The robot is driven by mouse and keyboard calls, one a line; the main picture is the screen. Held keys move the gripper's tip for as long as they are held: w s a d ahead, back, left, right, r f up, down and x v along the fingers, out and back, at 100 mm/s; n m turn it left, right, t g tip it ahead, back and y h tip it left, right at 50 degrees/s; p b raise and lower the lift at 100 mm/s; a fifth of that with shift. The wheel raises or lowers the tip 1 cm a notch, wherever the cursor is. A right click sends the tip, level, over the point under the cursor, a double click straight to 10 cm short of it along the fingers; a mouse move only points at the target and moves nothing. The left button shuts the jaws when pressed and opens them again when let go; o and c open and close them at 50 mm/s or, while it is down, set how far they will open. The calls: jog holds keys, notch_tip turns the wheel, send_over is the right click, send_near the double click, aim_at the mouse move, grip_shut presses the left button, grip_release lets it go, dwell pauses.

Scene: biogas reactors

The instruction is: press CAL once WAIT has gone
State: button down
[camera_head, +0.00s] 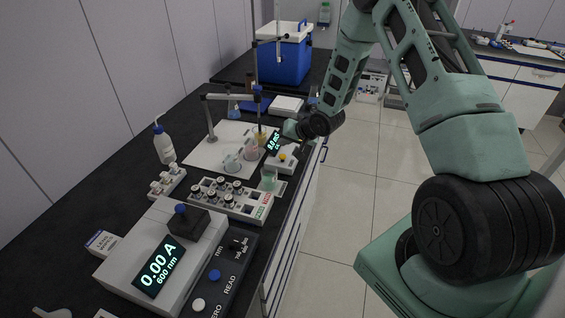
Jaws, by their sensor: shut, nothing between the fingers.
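A small white meter (284,164) stands on the black bench at mid-distance. Its tilted dark display (273,142) shows a bright reading that ends in "mS"; the digits are too small to read surely, and I see no word WAIT on it. A yellow-orange round button (282,156) shows on the meter's top. Any CAL label is too small to read. My gripper (288,130) is just above and behind the meter, by the right end of its display. It is shut and holds nothing. The fingertips are small and partly hidden, so I cannot tell whether they touch the meter.
Beakers (233,163) and a stand (210,118) are left of the meter. A vial rack (231,199) and a green-tinted beaker (268,179) are in front. A photometer (162,255) reading 0.00 A, 600 nm is nearest. A blue cooler (284,56) stands behind.

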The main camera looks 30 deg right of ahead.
aim_at(281, 155)
jog(key=shift+f+b, duration=0.6)
jog(key=shift+f, duration=0.8)
jog(key=shift+f, duration=0.15)
dwell(0.8)
jog(key=shift+f, duration=0.25)
jog(key=shift+f+b, duration=0.9)
dwell(1.0)
jog(key=shift+r, duration=0.1)
jog(key=shift+r+p, duration=1.05)
jog(key=shift+r, duration=0.2)
jog(key=shift+r+p, duration=1.95)
jog(key=shift+r, duration=0.55)
